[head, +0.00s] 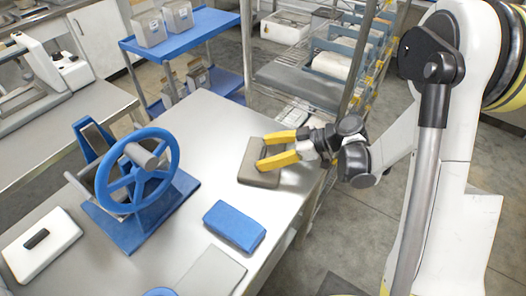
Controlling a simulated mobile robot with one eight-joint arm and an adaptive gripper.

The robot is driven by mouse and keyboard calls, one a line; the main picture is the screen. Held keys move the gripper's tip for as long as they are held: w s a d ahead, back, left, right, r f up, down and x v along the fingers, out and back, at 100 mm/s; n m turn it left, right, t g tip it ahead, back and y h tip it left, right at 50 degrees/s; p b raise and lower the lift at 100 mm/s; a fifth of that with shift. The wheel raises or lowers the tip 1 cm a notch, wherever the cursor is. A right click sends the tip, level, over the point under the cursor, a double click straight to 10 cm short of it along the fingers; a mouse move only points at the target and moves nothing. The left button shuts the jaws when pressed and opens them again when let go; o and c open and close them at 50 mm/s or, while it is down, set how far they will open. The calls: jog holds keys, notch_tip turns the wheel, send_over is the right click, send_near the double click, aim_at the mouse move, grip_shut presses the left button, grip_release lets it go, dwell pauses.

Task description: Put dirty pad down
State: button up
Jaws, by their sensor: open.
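A grey-brown pad (252,174), which looks like the dirty pad, lies flat on the metal table (205,120) near its right edge. My gripper (262,150), with yellow fingers, reaches in from the right over the pad. Its fingers are spread apart, one near the pad's far edge and one over its middle. I cannot tell whether the fingers touch the pad. A blue pad (235,226) lies on the table nearer the front, apart from my gripper.
A blue hand wheel (138,176) on a blue base stands at the table's left. A white lidded box (40,246) lies front left, and a grey plate (212,272) front centre. A wire rack (310,75) and a blue cart (185,35) stand behind.

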jog(key=p+v, duration=0.3)
jog(key=v, duration=0.8)
jog(key=s+d+r+m+t+h, duration=0.2)
jog(key=s+r+m+h, duration=0.3)
jog(key=s+m+h, duration=0.1)
jog(key=s+d+r+m+t+h, duration=0.2)
jog(key=s+r+m+h, duration=0.3)
jog(key=s+m, duration=0.4)
jog(key=shift+d+r+h, duration=0.4)
jog(key=shift+d+r, duration=0.2)
jog(key=shift+d, duration=0.15)
jog(key=shift+a, duration=0.1)
